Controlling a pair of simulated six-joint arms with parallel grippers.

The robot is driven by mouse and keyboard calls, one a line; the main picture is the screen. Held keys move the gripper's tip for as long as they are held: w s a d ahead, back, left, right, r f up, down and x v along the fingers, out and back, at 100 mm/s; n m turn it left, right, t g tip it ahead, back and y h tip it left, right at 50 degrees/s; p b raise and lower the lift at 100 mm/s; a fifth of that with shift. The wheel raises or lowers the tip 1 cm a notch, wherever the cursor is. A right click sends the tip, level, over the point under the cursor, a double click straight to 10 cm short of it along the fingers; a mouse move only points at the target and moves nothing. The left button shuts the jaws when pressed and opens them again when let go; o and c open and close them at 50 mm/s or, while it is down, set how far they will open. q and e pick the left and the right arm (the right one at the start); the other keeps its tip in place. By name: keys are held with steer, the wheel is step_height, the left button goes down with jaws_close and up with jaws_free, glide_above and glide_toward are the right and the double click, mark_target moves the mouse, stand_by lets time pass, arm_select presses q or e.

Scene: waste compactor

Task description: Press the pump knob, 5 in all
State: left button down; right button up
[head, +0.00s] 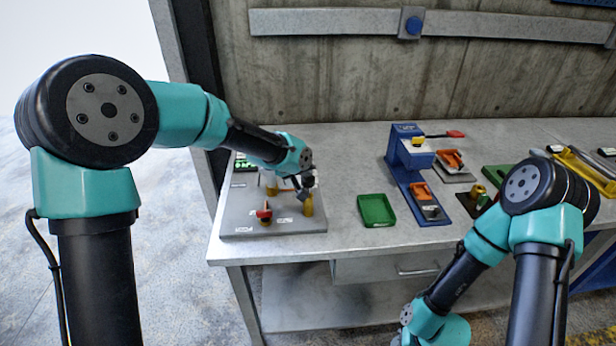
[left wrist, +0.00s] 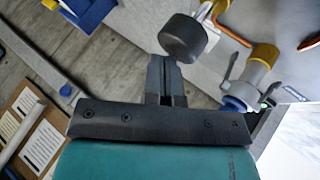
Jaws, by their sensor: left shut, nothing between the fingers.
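My left gripper (head: 303,194) is over the grey panel (head: 240,209) at the left end of the bench in the head view. In the left wrist view its fingers (left wrist: 165,68) are together with nothing between them. A round black knob (left wrist: 183,38), seemingly the pump knob, appears right at the fingertips; I cannot tell whether they touch it. In the head view the gripper hides most of this spot. My right arm hangs at the lower right of the head view, its gripper outside the picture.
On the panel stand a red-handled valve (head: 264,213), a yellow cylinder (head: 307,206) close to my left gripper and a green display (head: 243,162). A green tray (head: 376,210) and a blue press (head: 408,165) stand to the right. Bare bench lies between panel and tray.

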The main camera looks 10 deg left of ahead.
arm_select(q)
steer(key=shift+f, duration=1.45)
stand_by(1.5)
steer(key=shift+r, duration=2.35)
steer(key=shift+r, duration=2.5)
